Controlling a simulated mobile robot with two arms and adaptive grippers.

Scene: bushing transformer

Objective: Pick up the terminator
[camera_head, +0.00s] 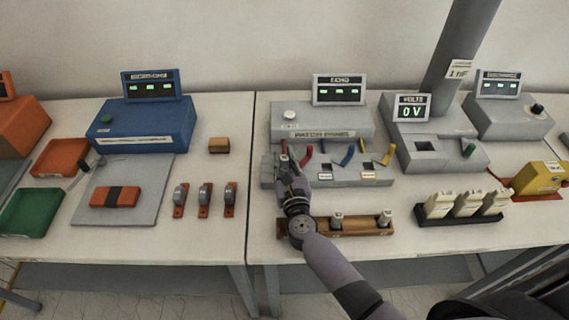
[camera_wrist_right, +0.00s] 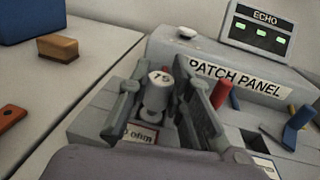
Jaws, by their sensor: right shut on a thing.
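A pale grey cylindrical terminator (camera_wrist_right: 158,92) with a number on its top, which looks like 75, stands between the fingers of my right gripper (camera_wrist_right: 165,98) in the right wrist view. My right gripper (camera_head: 285,160) is shut on it at the left end of the patch panel (camera_head: 347,177). I cannot tell whether the terminator sits in a socket or is held just above the panel. A label ending in "0 ohm" (camera_wrist_right: 141,133) shows below it. Two similar terminators stand upright in a wooden rack (camera_head: 358,227), whose left end my arm hides. My left gripper is not in view.
Red (camera_head: 309,152), blue (camera_head: 348,156) and yellow (camera_head: 388,154) plugs or levers rise from the panel to the right of the gripper. The echo display (camera_head: 339,90) stands behind. A black tray of white blocks (camera_head: 462,220) is at right.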

